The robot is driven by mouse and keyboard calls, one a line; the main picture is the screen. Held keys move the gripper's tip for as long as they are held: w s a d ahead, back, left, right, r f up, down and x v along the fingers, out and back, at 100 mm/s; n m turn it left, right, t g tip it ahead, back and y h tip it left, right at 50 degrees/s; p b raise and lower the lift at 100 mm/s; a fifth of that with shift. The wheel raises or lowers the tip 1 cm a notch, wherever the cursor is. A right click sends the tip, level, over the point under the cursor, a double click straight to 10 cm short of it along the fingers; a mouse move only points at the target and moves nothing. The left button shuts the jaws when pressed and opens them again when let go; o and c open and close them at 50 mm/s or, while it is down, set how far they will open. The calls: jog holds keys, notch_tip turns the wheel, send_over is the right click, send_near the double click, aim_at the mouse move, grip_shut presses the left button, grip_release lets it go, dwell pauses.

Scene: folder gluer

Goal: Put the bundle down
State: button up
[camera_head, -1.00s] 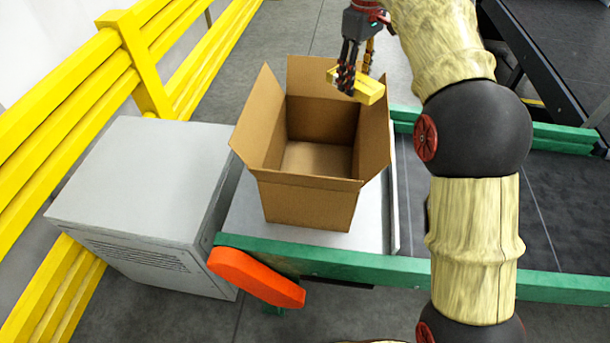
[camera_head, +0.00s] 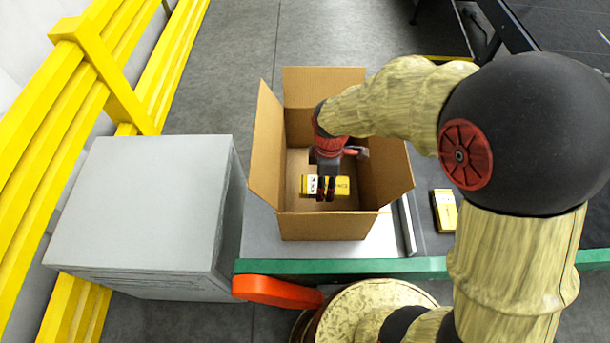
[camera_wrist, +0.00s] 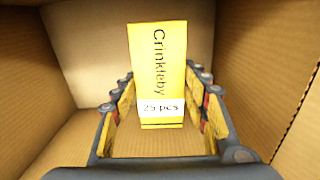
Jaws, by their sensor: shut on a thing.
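The bundle is a yellow pack with a white band (camera_head: 340,186), held inside the open cardboard box (camera_head: 325,227). In the wrist view the bundle (camera_wrist: 158,70) stands between the fingers, with "Crinkleby" and "25 pcs" on its face. My gripper (camera_head: 326,188) is shut on the bundle and reaches down into the box; it also shows in the wrist view (camera_wrist: 160,120). The box walls surround the bundle in the wrist view. Whether the bundle touches the box floor I cannot tell. My arm hides part of the box's right side.
A second yellow pack (camera_head: 445,210) lies on the dark surface right of the box. A grey cabinet (camera_head: 140,205) stands at left, beside a yellow railing (camera_head: 110,75). A green rail (camera_head: 400,266) and an orange part (camera_head: 275,291) run in front.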

aim_at(323, 209)
jog(key=shift+s+f, duration=0.25)
jog(key=shift+s, duration=0.2)
notch_tip(323, 209, down, 10)
jog(key=shift+s+f+b, duration=0.1)
jog(key=shift+b, duration=0.85)
jog(key=shift+f, duration=0.15)
jog(key=o, duration=1.2)
